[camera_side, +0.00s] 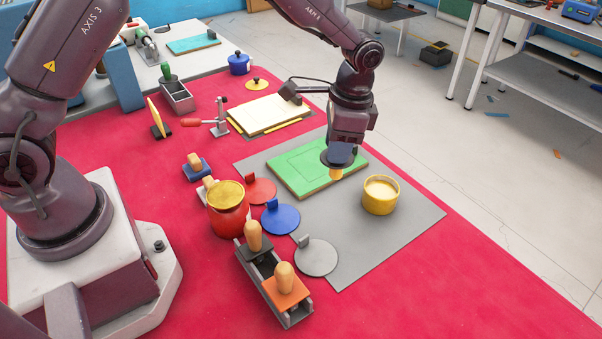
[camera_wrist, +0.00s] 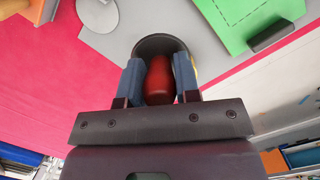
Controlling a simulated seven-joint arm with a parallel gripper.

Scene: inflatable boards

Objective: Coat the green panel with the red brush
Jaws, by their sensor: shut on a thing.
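The green panel (camera_side: 297,179) lies flat on the grey mat, with a lighter outlined area on its top. It also shows at the upper right of the wrist view (camera_wrist: 232,25). My gripper (camera_wrist: 159,84) is shut on the red brush handle (camera_wrist: 159,78), which stands between the two fingers. In the side view my gripper (camera_side: 341,146) points down at the panel's right end, with the brush's yellow tip (camera_side: 336,174) below it. I cannot tell whether the tip touches the panel. The yellow pot (camera_side: 380,200) of pale paste stands right of it.
The grey mat (camera_side: 345,265) has free room at the front. Blue (camera_side: 281,219), red (camera_side: 262,191) and grey (camera_side: 317,258) discs lie on its left side. A red jar (camera_side: 229,216) and a rack with wooden-handled tools (camera_side: 287,291) stand nearby. A cream board (camera_side: 268,114) lies behind.

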